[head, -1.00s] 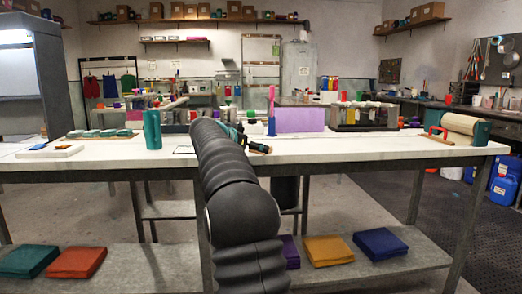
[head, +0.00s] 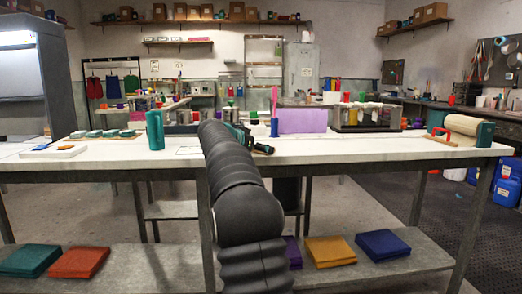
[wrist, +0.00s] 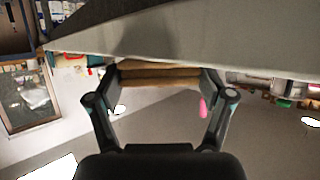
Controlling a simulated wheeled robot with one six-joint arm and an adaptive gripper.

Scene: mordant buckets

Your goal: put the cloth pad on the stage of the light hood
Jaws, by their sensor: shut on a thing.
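My gripper (wrist: 160,78) shows in the wrist view, which looks upside down, with its two fingers on either side of a tan, layered, folded cloth pad (wrist: 158,72). The gripper is shut on the pad, near a pale slab edge. In the head view my own arm hides most of the gripper and the pad does not show clearly. The light hood (head: 36,35) seems to be the grey cabinet with a lit inside at the far left of the head view. Its stage is hard to make out. The gripper is well to the right of it.
A long white table (head: 350,148) crosses the view. It bears a teal cylinder (head: 155,130), a purple panel (head: 302,120), a rack of jars (head: 357,117) and a tan roll (head: 456,126). Folded cloth stacks, including a yellow one (head: 330,252), lie on the lower shelf.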

